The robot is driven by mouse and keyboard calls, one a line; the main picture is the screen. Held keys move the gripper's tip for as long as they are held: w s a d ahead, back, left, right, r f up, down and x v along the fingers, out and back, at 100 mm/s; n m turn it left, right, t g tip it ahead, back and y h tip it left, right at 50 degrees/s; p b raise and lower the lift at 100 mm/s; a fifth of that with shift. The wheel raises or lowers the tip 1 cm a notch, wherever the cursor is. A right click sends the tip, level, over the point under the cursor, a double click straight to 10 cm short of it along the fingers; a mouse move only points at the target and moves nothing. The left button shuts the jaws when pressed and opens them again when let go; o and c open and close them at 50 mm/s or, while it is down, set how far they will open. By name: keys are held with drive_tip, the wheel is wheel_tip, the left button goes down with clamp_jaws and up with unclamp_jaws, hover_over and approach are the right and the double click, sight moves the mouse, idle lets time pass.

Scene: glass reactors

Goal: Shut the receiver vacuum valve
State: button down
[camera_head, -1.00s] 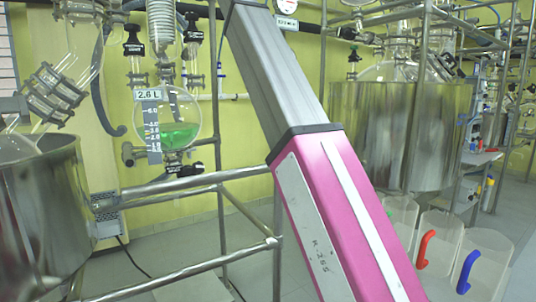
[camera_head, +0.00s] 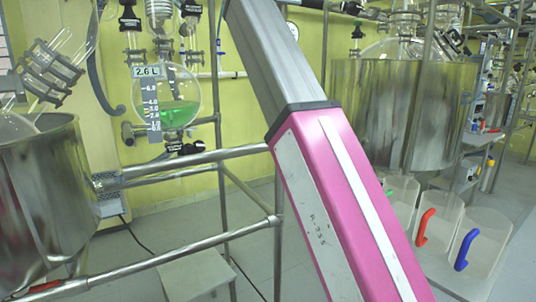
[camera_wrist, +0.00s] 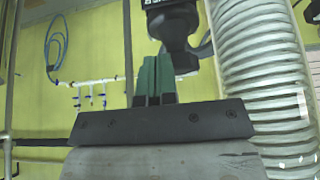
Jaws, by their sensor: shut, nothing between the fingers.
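In the wrist view, my gripper (camera_wrist: 155,80) shows as two green fingers closed together with nothing between them. A black valve knob with a tapered lower part (camera_wrist: 175,28) is just above and right of the fingertips; I cannot tell whether they touch. In the head view, the round glass receiver (camera_head: 180,90) holds green liquid and has a 2.6 L label. A black-handled valve (camera_head: 130,23) is at its upper left and another (camera_head: 190,12) at its upper right. I cannot tell which one the wrist view shows. My gripper is outside the head view.
A ribbed clear tube (camera_wrist: 262,75) stands right of the fingers. A steel vessel (camera_head: 45,200) and metal rails (camera_head: 190,258) are at left. Another steel vessel (camera_head: 400,110) and clear bins with coloured handles (camera_head: 437,215) are at right.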

drive_tip(key=shift+s+a+f, duration=0.1)
drive_tip(key=shift+s+f, duration=0.05)
drive_tip(key=shift+f, duration=0.2)
idle(0.4)
drive_tip(key=shift+s+a, duration=0.35)
drive_tip(key=shift+s+a+r, duration=0.1)
drive_tip(key=shift+s+a, duration=0.1)
drive_tip(key=shift+a, duration=0.4)
drive_tip(key=shift+s+a, duration=0.15)
drive_tip(key=shift+a, duration=0.4)
drive_tip(key=shift+w+r, duration=0.1)
drive_tip(key=shift+r, duration=0.05)
drive_tip(key=shift+s+d, duration=0.15)
drive_tip(key=shift+s, duration=0.15)
idle(0.3)
